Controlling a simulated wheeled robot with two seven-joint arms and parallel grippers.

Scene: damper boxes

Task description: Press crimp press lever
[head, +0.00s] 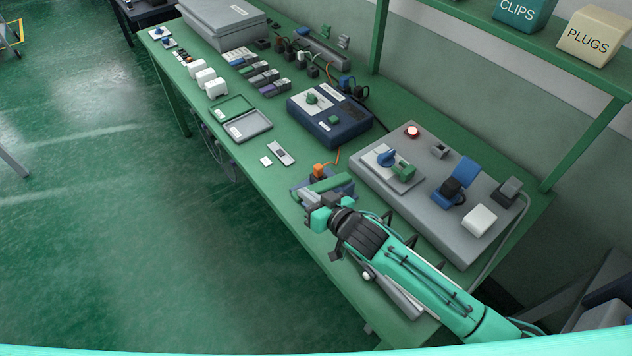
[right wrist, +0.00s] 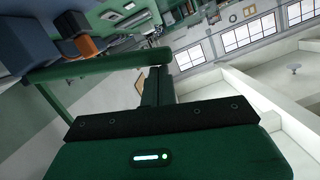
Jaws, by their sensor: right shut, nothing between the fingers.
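The crimp press (head: 343,181) is a small blue-grey device near the front edge of the green bench, with a green lever bar on top and an orange part behind it. In the right wrist view the green lever (right wrist: 95,67) crosses the upper left, with its end at the fingertips. My right gripper (head: 318,203) is at the press's near side, partly covering it. In the right wrist view its dark fingers (right wrist: 156,80) are together and empty, close to the lever's end; contact is hard to tell. My left gripper is out of view.
A grey panel (head: 428,222) with a blue knob, red lamp and connectors lies right of the press. A dark blue box (head: 318,127) stands behind it. An open green case (head: 248,128) and small parts lie further left. Shelf bins stand at upper right.

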